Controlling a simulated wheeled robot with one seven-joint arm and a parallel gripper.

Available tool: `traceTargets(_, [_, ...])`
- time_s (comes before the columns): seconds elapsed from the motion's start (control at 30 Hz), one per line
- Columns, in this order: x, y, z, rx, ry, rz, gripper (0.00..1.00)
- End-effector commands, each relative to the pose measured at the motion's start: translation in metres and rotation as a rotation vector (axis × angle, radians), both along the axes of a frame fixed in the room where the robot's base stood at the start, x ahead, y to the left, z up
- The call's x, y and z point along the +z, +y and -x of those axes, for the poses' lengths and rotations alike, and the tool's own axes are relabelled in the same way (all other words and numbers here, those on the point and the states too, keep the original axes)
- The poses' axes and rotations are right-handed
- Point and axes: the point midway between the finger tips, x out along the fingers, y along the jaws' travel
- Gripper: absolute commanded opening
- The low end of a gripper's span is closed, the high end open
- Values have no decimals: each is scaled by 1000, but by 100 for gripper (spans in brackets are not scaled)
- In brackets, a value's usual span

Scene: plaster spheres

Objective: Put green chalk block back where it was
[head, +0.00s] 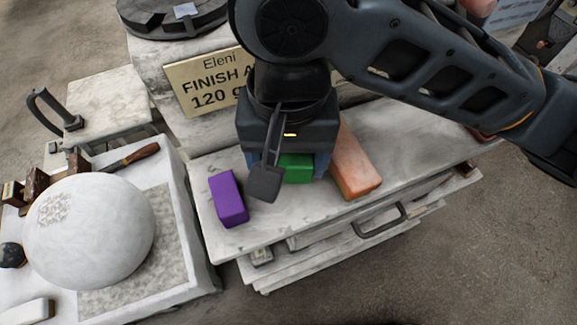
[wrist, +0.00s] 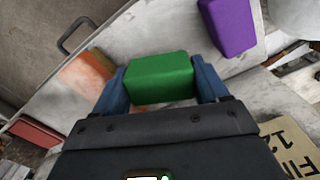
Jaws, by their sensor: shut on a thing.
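The green chalk block (head: 297,168) is between the fingers of my gripper (head: 290,168), over the marble top of the drawer unit. In the wrist view the green block (wrist: 160,76) sits between the two blue fingers of my gripper (wrist: 162,88), which are shut on it. A purple block (head: 228,198) lies to its left in the head view, and an orange block (head: 354,162) lies close to its right. I cannot tell whether the green block touches the top. My gripper hides much of it in the head view.
A sign reading "Eleni FINISH" (head: 205,85) stands behind my gripper. A white plaster sphere (head: 88,232) rests on a tray (head: 180,240) at the left. A drawer handle (head: 380,220) is at the front. The marble top (head: 290,212) is bare in front of the blocks.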

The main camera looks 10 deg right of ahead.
Motion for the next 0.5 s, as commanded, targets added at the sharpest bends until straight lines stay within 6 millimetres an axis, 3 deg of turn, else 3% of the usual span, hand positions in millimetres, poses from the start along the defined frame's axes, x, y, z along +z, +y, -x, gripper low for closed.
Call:
traceTargets(0.23, [-32,-1,0,0,0,2,38])
traceTargets(0.5, [-36,-1,0,0,0,0,38])
